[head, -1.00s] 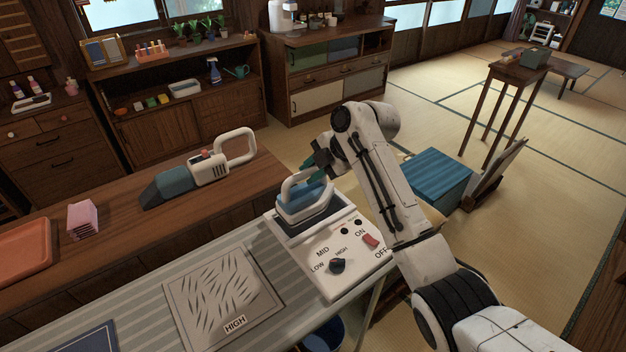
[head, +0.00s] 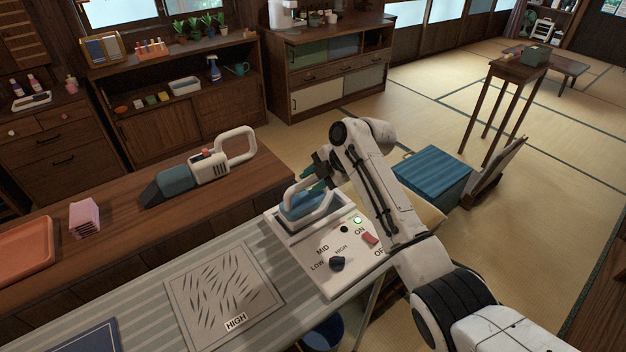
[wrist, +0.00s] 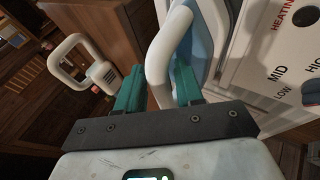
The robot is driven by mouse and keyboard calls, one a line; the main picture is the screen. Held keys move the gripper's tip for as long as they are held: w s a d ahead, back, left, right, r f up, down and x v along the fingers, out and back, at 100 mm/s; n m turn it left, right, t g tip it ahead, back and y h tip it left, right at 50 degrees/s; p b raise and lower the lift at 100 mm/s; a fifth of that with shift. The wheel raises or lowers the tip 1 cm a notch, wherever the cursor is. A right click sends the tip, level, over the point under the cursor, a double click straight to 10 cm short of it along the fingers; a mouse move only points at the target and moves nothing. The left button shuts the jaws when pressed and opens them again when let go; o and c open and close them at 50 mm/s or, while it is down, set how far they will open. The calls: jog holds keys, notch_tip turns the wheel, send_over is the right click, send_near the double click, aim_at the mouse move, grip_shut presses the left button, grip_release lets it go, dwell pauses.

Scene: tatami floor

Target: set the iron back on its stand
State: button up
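The iron (head: 300,207), with a blue body and a white loop handle, sits on the dark plate at the back of its white stand (head: 312,262). My gripper (head: 318,180) is at the top of the handle in the head view, partly hidden by my arm. In the wrist view my gripper (wrist: 158,88) has the handle (wrist: 160,75) between its green fingers, close on both sides. The blue iron body (wrist: 205,45) shows beyond. The stand's panel has a dial, a red switch and a lit green lamp (head: 357,220).
A striped board (head: 140,295) holds a patterned cloth marked HIGH (head: 225,290). A grey-blue handheld appliance (head: 200,178) lies on the wooden counter behind, near a pink object (head: 85,217). A blue box (head: 432,178) stands on the floor to the right.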

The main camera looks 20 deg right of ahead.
jog(key=shift+o, duration=1.2)
jog(key=shift+r, duration=0.1)
jog(key=b+v, duration=0.1)
jog(key=v, duration=1.1)
jog(key=s+a+f+m, duration=0.1)
jog(key=s+f+m, duration=0.3)
jog(key=s+f, duration=0.1)
jog(key=s+a+f+m+h, duration=0.1)
jog(key=s+f+m, duration=0.3)
jog(key=s+a+f+m+h, duration=0.1)
jog(key=s+a+f+m, duration=0.1)
jog(key=s+f, duration=0.3)
jog(key=shift+s+f+m, duration=0.3)
jog(key=shift+s+m, duration=0.1)
jog(key=shift+m, duration=0.5)
jog(key=s+d+f+m+g+h, duration=0.1)
jog(key=s+d+f+m, duration=0.1)
jog(key=s, duration=0.8)
jog(key=s+d+f+m+g+h, duration=0.1)
jog(key=s+f+m, duration=0.3)
jog(key=s, duration=0.5)
jog(key=s+d+f+m+g+h, duration=0.2)
jog(key=s+m, duration=0.3)
jog(key=s, duration=0.5)
jog(key=shift+s+d+f, duration=0.3)
jog(key=shift+d+f, duration=0.35)
jog(key=shift+f, duration=0.05)
